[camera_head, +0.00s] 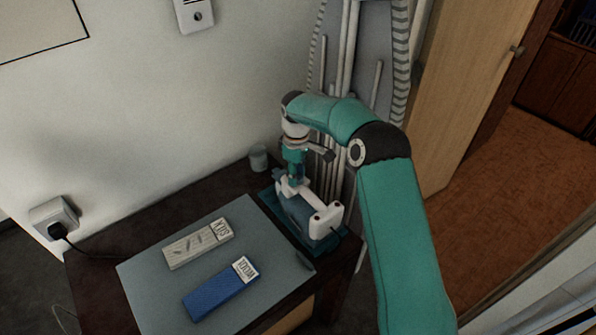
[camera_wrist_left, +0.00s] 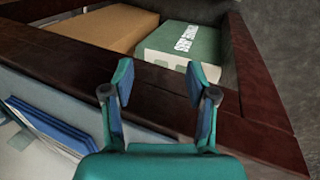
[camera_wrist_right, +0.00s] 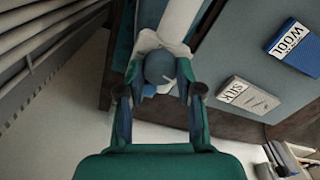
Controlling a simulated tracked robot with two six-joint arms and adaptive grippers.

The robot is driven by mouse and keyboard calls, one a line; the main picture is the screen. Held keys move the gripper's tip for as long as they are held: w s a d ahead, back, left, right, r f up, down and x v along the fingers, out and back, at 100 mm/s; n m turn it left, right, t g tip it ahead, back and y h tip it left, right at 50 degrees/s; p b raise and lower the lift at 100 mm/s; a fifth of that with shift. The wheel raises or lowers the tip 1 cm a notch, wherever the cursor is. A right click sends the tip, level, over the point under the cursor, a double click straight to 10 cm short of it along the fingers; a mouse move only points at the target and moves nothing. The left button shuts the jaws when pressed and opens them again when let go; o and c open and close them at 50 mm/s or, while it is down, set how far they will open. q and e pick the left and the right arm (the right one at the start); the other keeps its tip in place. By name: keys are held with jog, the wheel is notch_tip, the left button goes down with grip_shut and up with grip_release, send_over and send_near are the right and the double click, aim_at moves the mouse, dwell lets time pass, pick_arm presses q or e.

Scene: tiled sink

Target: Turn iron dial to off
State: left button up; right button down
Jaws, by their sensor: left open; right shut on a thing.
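The white and teal iron (camera_head: 325,221) rests on a dark teal stand (camera_head: 334,243) at the table's right back edge. My right gripper (camera_head: 295,177) reaches down onto its far end. In the right wrist view, my right gripper (camera_wrist_right: 159,72) is shut on a round grey-blue dial (camera_wrist_right: 160,66) on the iron's white body (camera_wrist_right: 181,20), one finger on each side. The dial's markings and setting cannot be read. My left gripper (camera_wrist_left: 161,88) is open and empty above a dark wooden edge in the left wrist view; it is outside the head view.
A grey mat (camera_head: 148,271) holds a silk box (camera_head: 198,243) and a blue wool box (camera_head: 220,291). A cup (camera_head: 258,158) stands near the wall. Pale pipes are behind the iron. The left wrist view shows a green box (camera_wrist_left: 178,52) inside a dark wooden frame.

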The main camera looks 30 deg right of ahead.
jog(key=shift+s+n, duration=0.1)
jog(key=shift+n, duration=1)
jog(key=c, duration=0.7)
grip_release()
jog(key=shift+c, duration=0.2)
jog(key=shift+r, duration=0.1)
jog(key=shift+r, duration=0.3)
notch_tip(320, 180, up, 11)
